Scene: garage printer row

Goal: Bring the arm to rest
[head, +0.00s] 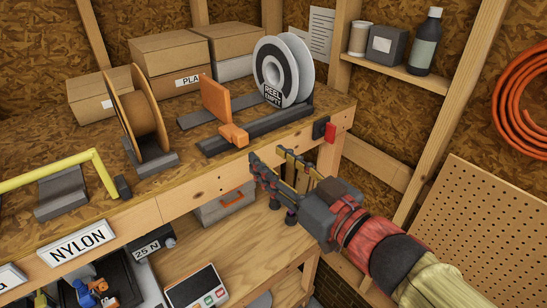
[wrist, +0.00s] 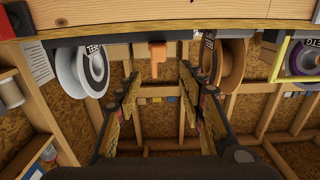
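My gripper (head: 268,157) is in front of the bench's front edge, below and to the right of an orange latch (head: 233,135). Its two fingers are spread apart with nothing between them. In the wrist view my gripper (wrist: 158,78) also shows open and empty, with the orange latch (wrist: 157,55) visible beyond the gap between the fingertips. The gripper looks apart from the bench and the latch. My arm reaches in from the lower right in the head view.
A white reel marked empty (head: 284,72) and a brown reel (head: 140,115) stand on the bench (head: 190,185). A red switch (head: 330,131) is at the bench's right corner. A lower shelf (head: 230,250) holds a scale (head: 197,290). A pegboard (head: 490,230) is at right.

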